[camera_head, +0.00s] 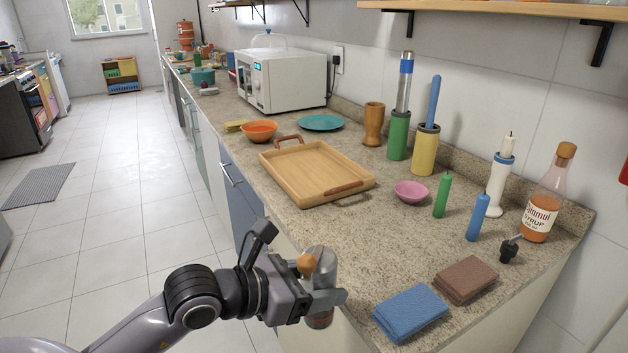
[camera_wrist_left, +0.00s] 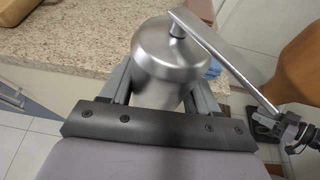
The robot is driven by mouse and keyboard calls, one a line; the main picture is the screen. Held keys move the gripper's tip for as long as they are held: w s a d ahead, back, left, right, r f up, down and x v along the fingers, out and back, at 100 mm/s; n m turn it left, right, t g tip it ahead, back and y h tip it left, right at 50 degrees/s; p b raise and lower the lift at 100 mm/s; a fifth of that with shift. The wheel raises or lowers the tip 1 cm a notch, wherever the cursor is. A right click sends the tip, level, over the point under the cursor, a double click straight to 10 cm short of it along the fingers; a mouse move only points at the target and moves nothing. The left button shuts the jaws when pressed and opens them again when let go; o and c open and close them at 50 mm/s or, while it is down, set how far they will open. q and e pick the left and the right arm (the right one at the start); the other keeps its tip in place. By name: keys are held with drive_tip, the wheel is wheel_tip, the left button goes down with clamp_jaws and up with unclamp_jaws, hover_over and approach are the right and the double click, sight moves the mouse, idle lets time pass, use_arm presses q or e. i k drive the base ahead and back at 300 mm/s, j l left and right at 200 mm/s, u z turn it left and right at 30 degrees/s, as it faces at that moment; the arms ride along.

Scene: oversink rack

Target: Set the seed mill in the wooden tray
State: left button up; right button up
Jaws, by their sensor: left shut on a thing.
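The seed mill (camera_head: 321,262) is a metal cylinder with a crank arm and an orange-brown wooden knob. My left gripper (camera_head: 328,300) is shut around its body at the counter's front edge, in the lower middle of the head view. In the left wrist view the mill (camera_wrist_left: 165,65) sits between the two fingers, its crank reaching right towards the large wooden knob. The wooden tray (camera_head: 300,172) lies on the counter beyond the gripper, with two darker handles, and it looks empty.
An orange bowl (camera_head: 259,131) and teal plate (camera_head: 320,122) sit behind the tray. Counter between tray and sponges is clear.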

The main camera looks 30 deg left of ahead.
sight(328, 186)
drive_tip(key=j+z, duration=0.3)
drive_tip(key=j, duration=0.25)
drive_tip(key=k+j+z, duration=0.1)
drive_tip(key=j+z, duration=0.15)
drive_tip(key=j, duration=0.25)
drive_tip(key=k+j+z, duration=0.15)
drive_tip(key=j+z, duration=0.15)
drive_tip(key=j, duration=0.2)
